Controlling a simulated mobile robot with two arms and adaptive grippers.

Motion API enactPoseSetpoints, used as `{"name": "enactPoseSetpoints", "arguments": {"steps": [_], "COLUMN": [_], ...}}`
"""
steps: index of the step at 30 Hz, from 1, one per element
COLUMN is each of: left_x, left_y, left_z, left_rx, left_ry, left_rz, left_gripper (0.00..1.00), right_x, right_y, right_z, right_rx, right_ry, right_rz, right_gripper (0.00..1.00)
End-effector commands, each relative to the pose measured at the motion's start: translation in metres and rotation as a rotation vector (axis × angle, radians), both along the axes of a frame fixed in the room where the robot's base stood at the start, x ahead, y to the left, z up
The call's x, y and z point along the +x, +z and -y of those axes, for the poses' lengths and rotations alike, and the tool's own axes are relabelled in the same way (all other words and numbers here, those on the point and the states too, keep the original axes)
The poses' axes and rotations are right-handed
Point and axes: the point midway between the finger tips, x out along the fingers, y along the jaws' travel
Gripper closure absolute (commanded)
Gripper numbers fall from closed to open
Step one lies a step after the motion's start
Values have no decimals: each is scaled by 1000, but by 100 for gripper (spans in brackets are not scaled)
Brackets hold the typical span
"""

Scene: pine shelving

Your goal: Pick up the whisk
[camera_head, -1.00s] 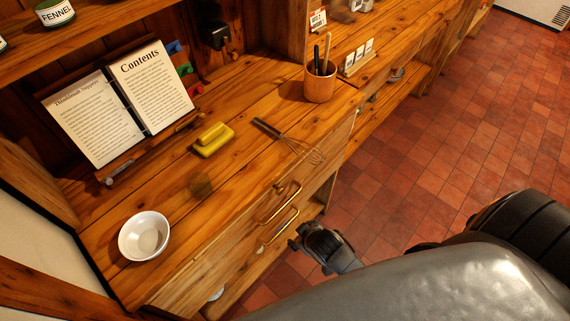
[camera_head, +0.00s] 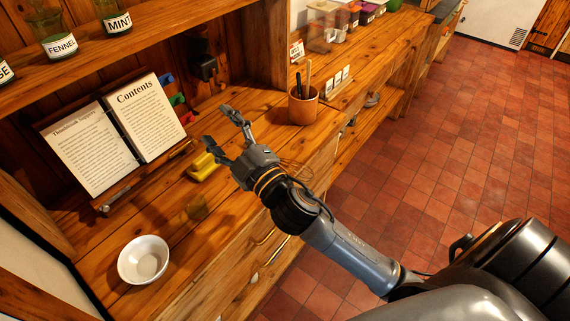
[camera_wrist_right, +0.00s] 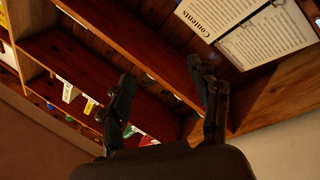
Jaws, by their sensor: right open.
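The whisk (camera_head: 297,168) lies on the wooden counter in the head view. Only part of its wire end shows; its handle is hidden behind my right gripper. My right gripper (camera_head: 221,124) is open and empty, raised over the counter, with its fingers pointing to the back left. Its two fingers also show spread apart in the right wrist view (camera_wrist_right: 168,95), where no whisk is seen. My left gripper is not in view.
A yellow block-like object (camera_head: 203,167) sits beside the gripper. A recipe book (camera_head: 120,130) stands at the back left, a white bowl (camera_head: 144,260) at the front left. A wooden utensil pot (camera_head: 303,104) stands behind the whisk. Shelf jars (camera_head: 60,45) are above.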

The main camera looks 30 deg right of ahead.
Motion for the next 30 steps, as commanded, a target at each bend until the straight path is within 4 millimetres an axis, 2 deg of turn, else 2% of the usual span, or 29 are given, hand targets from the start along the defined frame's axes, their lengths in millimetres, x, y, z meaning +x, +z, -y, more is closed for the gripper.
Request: {"name": "enactPoseSetpoints", "arguments": {"steps": [1, 3, 7, 10, 12, 15, 17, 20, 23, 24, 27, 30], "left_x": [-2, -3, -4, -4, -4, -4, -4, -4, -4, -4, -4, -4], "left_y": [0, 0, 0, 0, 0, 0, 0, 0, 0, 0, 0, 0], "left_z": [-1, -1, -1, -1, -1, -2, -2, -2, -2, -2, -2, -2], "left_rx": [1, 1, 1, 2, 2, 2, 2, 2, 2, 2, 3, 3], "left_ry": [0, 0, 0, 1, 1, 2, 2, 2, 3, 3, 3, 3], "left_rz": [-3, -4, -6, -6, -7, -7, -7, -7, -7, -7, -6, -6], "left_gripper": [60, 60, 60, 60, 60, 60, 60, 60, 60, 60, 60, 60], "right_x": [4, 3, -11, -24, -30, -33, -30, -20, -7, -2, 6, 7], "right_y": [23, 48, 66, 57, 40, 6, -17, -52, -77, -82, -85, -76], "right_z": [-18, -47, -99, -128, -140, -139, -129, -92, -35, -8, 57, 110], "right_rx": [-85, -215, -485, -716, -885, -1140, -1296, -1555, -1795, -1880, -2045, -2142], "right_ry": [68, 175, 389, 563, 688, 873, 981, 1162, 1336, 1401, 1536, 1628], "right_rz": [112, 264, 505, 646, 716, 768, 769, 712, 576, 499, 286, 84], "right_gripper": [38, 38, 38, 38, 38, 38, 38, 38, 38, 38, 38, 38]}}
